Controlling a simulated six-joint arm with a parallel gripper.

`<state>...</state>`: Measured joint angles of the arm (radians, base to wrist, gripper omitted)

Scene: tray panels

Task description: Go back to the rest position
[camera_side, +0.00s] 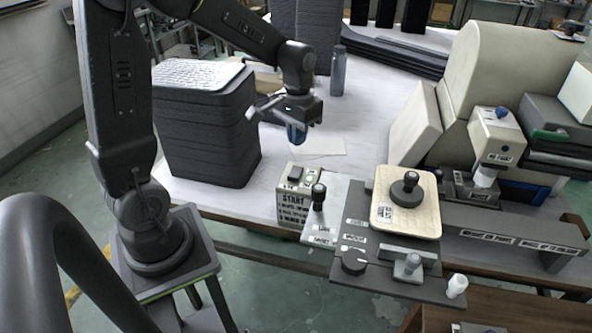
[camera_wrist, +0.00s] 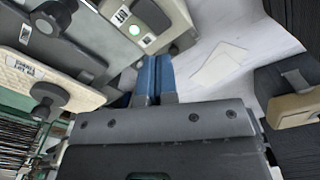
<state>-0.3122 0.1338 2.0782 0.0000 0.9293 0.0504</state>
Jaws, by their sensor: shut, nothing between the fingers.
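My gripper (camera_side: 297,137) hangs over the white table, pointing down, above and a little behind the START box (camera_side: 293,195). Its blue fingers are closed together and hold nothing. In the wrist view the closed blue fingers (camera_wrist: 153,78) show at the centre, beside the box with its green-lit button (camera_wrist: 135,30). A clear gap separates the fingertips from the box in the side view.
A tall stack of black trays (camera_side: 205,130) stands left of my gripper. A panel with a black-knobbed beige plate (camera_side: 405,205) lies to the right, near a beige machine (camera_side: 495,140). A dark bottle (camera_side: 338,72) stands behind. A paper sheet (camera_side: 318,147) lies flat on the table.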

